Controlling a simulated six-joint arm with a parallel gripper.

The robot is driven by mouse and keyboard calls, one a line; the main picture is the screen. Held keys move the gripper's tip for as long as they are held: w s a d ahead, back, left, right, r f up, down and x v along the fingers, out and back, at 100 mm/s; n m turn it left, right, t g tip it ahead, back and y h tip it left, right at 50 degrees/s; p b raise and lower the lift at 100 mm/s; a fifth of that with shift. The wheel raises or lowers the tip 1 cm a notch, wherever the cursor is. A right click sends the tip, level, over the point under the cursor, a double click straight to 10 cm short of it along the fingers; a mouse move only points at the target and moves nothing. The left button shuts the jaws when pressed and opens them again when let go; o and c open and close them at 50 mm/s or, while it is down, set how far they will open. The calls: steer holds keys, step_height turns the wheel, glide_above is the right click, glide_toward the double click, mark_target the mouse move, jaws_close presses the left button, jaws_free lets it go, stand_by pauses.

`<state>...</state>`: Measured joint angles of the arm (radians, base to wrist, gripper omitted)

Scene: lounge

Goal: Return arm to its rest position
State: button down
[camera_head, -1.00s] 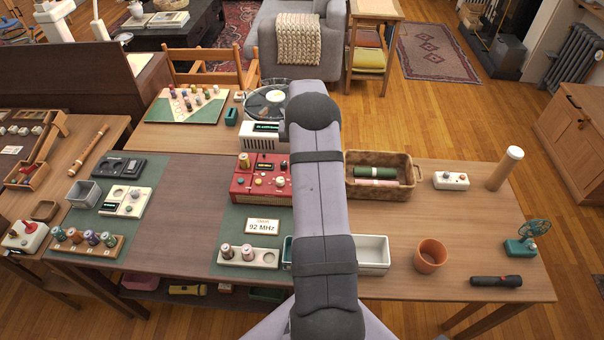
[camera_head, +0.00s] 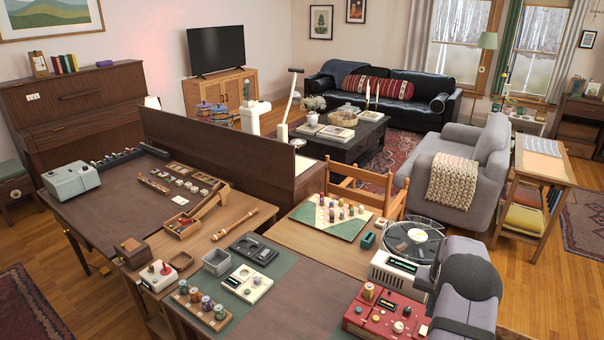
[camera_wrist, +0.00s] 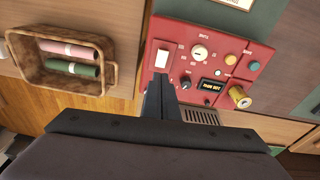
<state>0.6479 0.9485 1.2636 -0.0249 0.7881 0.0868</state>
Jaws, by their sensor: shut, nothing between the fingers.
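My gripper (camera_wrist: 160,85) shows in the wrist view as dark fingers, closed together and empty. It points over the lower left part of the red radio (camera_wrist: 225,52), which has knobs, a white switch and a small lit display. I cannot tell the height of the fingertips above it. In the head view, the grey upper part of my arm (camera_head: 466,285) stands at the lower right, beside the red radio (camera_head: 372,322). My gripper itself is outside the head view.
A wicker basket (camera_wrist: 25,68) with a pink and a green roll lies left of my gripper in the wrist view.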

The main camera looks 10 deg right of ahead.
steer(key=s+a+f+n+g+y, duration=0.1)
steer(key=s+a+f+g+y, duration=0.3)
steer(key=s+a, duration=1)
steer(key=s+a+r+n+h, duration=0.1)
steer(key=s+a+r+n, duration=0.1)
steer(key=s+a+r, duration=0.35)
steer(key=s+a+r+n+h, duration=0.1)
steer(key=s+a+r+n, duration=0.15)
steer(key=s+a, duration=0.55)
steer(key=w+a+r+n+t, duration=0.3)
steer(key=w+a+r, duration=0.2)
steer(key=a+r, duration=0.15)
step_height(320, 180, down, 28)
steer(key=b, duration=2.8)
steer(key=shift+f+h, duration=0.25)
steer(key=shift+h, duration=0.15)
steer(key=shift+a, duration=0.1)
